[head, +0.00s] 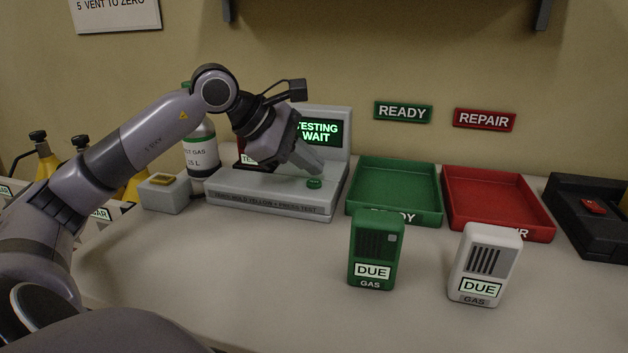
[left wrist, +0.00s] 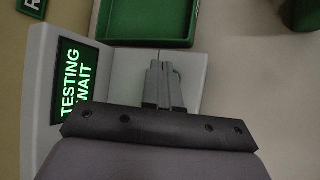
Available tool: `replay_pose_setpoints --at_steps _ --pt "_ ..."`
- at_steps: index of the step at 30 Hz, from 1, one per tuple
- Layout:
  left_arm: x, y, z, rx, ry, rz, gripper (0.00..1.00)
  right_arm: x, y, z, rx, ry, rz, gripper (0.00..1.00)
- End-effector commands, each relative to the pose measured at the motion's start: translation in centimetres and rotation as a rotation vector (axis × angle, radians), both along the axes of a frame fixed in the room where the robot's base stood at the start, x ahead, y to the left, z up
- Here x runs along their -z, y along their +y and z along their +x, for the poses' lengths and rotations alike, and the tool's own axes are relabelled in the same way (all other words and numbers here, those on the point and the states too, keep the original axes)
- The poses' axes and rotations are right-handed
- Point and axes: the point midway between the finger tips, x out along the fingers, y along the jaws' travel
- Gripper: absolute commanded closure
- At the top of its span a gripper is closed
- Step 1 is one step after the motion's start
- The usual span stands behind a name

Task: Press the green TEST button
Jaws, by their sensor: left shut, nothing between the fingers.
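The green TEST button (head: 314,183) sits on the right part of the grey test station's base (head: 270,199). The station's screen (head: 319,132) reads "TESTING WAIT" in green; it also shows in the left wrist view (left wrist: 72,82). My left gripper (head: 318,168) is shut and empty, its fingertips just above the button in the head view. I cannot tell whether the fingertips touch the button. My right gripper is not in view.
A green tray (head: 395,216) and a red tray (head: 500,230) stand right of the station. A green gas detector (head: 375,250) and a white one (head: 485,264), both marked "DUE", stand in front. A gas cylinder (head: 201,150) and a small grey block (head: 165,195) stand to the left.

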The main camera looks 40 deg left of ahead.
Motion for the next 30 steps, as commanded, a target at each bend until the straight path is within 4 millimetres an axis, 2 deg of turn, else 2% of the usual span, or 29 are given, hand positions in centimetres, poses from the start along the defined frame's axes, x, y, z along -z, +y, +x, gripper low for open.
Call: replay_pose_setpoints --at_steps 5,17,30 --pt "-1.0 0.0 0.0 0.0 -0.001 0.001 1.0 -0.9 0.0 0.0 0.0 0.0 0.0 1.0" --pt "-5.0 0.0 0.0 0.0 -0.001 0.002 1.0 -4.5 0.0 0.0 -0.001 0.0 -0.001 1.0" --pt "-5.0 0.0 0.0 -0.001 -0.001 0.0 1.0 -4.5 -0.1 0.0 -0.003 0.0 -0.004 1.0"
